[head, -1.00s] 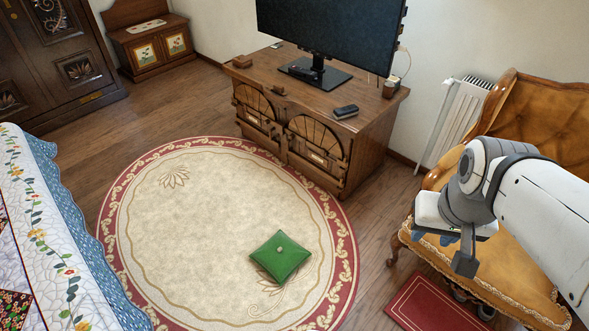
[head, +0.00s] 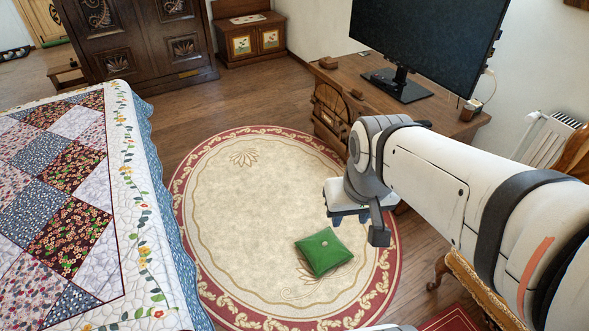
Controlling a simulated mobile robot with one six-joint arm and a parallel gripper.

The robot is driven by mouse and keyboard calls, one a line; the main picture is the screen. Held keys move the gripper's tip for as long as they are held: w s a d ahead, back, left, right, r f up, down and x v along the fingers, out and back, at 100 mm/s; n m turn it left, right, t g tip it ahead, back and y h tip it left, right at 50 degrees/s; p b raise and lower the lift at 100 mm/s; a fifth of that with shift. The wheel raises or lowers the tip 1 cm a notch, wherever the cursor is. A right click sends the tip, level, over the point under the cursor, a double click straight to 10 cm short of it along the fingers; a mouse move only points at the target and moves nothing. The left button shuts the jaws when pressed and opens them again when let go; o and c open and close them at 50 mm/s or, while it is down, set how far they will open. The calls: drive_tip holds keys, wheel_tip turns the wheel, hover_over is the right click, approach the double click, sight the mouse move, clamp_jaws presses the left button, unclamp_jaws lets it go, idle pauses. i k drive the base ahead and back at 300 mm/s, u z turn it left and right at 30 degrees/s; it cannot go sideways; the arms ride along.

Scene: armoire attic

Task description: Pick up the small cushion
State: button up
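The small green cushion (head: 323,251) lies flat on the oval cream rug with a red border (head: 240,190), towards its near right part. A pale button shows at its centre. My gripper (head: 359,218) hangs at the end of my white arm, up and to the right of the cushion in the picture and apart from it.
A bed with a patchwork quilt (head: 75,185) fills the left side. A wooden TV stand (head: 440,112) with a television (head: 425,40) stands at the back right, partly behind my arm. An upholstered seat (head: 480,290) is at the right. The rug around the cushion is clear.

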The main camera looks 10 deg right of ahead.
sight(323, 250)
drive_tip(key=i, duration=1)
drive_tip(key=u, duration=0.05)
